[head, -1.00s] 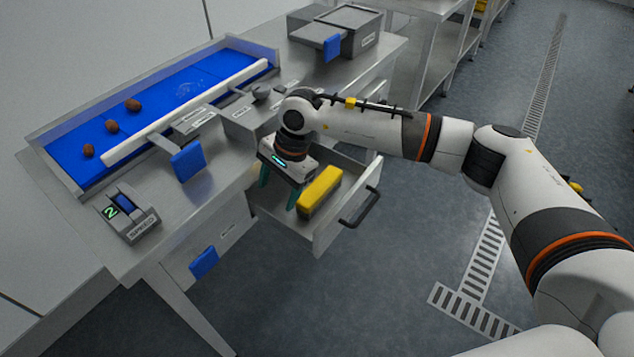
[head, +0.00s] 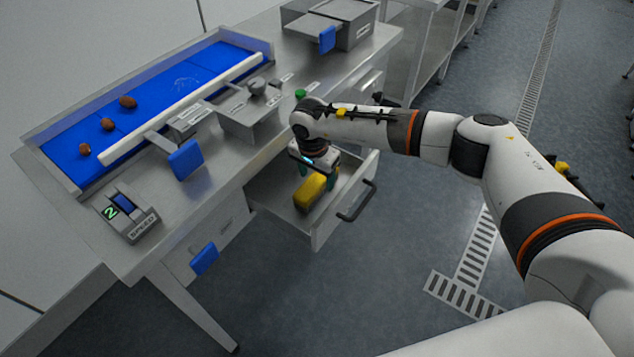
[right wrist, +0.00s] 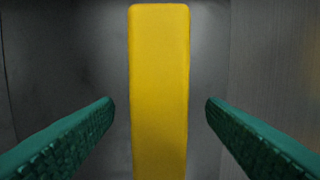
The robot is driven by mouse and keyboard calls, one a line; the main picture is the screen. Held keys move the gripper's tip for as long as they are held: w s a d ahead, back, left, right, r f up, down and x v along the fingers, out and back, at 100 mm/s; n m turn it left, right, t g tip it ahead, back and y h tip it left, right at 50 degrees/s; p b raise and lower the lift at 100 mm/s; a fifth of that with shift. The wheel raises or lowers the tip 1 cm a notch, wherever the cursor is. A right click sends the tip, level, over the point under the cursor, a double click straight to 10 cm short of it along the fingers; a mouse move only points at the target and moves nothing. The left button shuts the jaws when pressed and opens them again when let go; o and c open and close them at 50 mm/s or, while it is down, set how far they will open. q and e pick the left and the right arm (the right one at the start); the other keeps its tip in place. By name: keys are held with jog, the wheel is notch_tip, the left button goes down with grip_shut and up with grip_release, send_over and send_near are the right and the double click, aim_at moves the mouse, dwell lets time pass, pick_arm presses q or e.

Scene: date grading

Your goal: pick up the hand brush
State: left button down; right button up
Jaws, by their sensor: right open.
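The hand brush shows as a yellow block-shaped body (head: 310,192) lying in the open drawer (head: 325,228). In the right wrist view the yellow body (right wrist: 160,90) runs up the middle of the picture. My right gripper (head: 319,182) is over the drawer, pointing down. In the right wrist view its two green fingers (right wrist: 160,112) are open, one on each side of the yellow body, with a gap on both sides. The far end of the brush is partly hidden by the gripper in the head view. My left gripper is not in view.
The drawer's front wall and black handle (head: 357,203) stand close to the right of the gripper. The steel bench (head: 215,178) carries a blue belt (head: 150,105) with brown dates, a speed box (head: 128,217) and blue paddles. Open floor lies to the right.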

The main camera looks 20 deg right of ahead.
aim_at(317, 178)
notch_tip(317, 178, down, 2)
jog(key=shift+w+d+f, duration=0.1)
jog(key=shift+f, duration=0.1)
jog(key=c, duration=1.1)
notch_tip(317, 178, up, 10)
jog(key=shift+r+b, duration=0.1)
jog(key=shift+b, duration=0.55)
jog(key=shift+c, duration=0.2)
